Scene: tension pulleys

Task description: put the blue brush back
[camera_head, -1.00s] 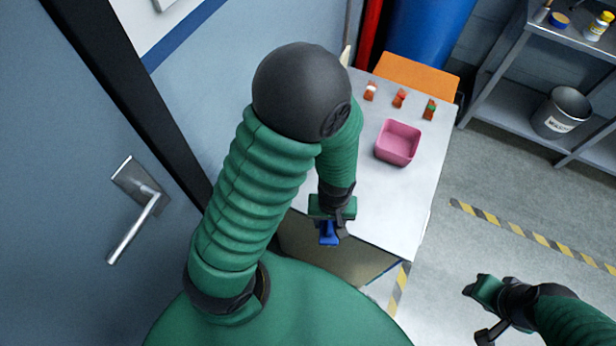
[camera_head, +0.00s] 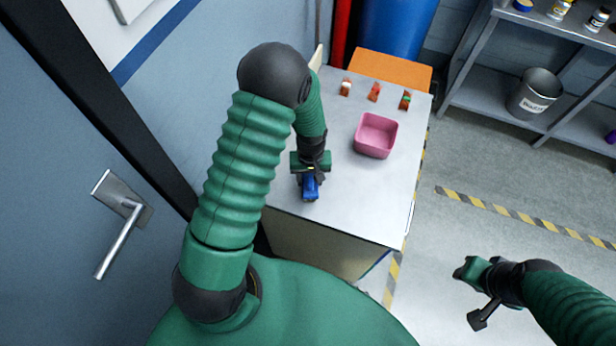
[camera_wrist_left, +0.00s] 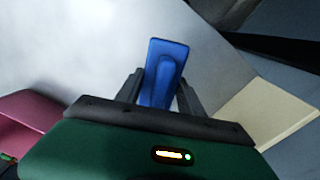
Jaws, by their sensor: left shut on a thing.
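My left gripper (camera_head: 311,175) is shut on the blue brush (camera_head: 310,188), over the near left part of the grey table (camera_head: 352,205). In the left wrist view the blue brush (camera_wrist_left: 165,75) sticks out between the two dark fingers of the left gripper (camera_wrist_left: 160,92). Whether the brush touches the tabletop is unclear, and its gripped part is hidden.
A pink bin (camera_head: 376,135) stands on the table, right of the left gripper. Several small orange-red items, one being an orange-red item with green (camera_head: 405,100), line the back. An orange box (camera_head: 392,69) is behind the table. Shelves (camera_head: 480,85) hold a bucket (camera_head: 535,93).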

